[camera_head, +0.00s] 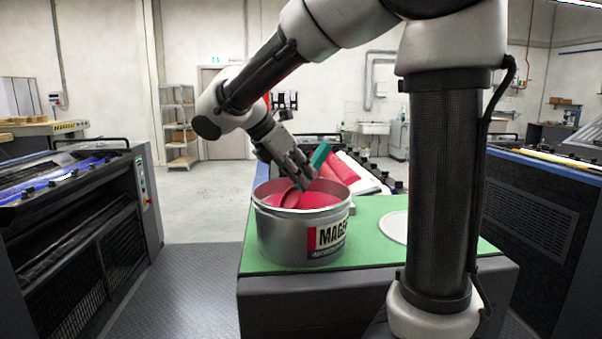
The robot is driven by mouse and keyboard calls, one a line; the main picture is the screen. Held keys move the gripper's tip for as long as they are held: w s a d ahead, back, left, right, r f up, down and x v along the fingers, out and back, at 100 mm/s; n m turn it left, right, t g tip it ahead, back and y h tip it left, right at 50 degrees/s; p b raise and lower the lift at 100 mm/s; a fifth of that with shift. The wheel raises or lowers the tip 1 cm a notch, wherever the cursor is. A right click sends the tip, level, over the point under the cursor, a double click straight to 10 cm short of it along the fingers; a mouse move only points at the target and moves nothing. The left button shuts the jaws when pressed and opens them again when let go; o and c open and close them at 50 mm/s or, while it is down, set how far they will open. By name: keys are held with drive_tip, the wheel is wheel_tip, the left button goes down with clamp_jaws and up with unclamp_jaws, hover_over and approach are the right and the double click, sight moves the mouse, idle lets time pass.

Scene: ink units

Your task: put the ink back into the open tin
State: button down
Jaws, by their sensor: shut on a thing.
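The open tin (275,236) is a grey metal tub with a label reading "MAGE", the rest cut off by the angle. It stands on the green top (372,238), and magenta ink (320,198) shows inside. My gripper (301,177) is over the tin's mouth, shut on a tool with a teal handle (320,157). The tool's lower end (291,198) is red with ink, tilted, and sits at the tin's opening. I cannot tell whether it touches the ink in the tin.
A pale round disc (394,227), perhaps the lid, lies on the green top to the right, partly behind my arm. Red-and-white rollers or sheets (352,175) lie behind the tin. A press unit (80,215) stands left, another (545,200) right. Floor is clear at left.

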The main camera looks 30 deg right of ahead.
idle(0.4)
wheel_tip(320, 180, up, 12)
drive_tip(key=shift+f, duration=0.2)
idle(0.5)
drive_tip(key=shift+a+f, duration=0.1)
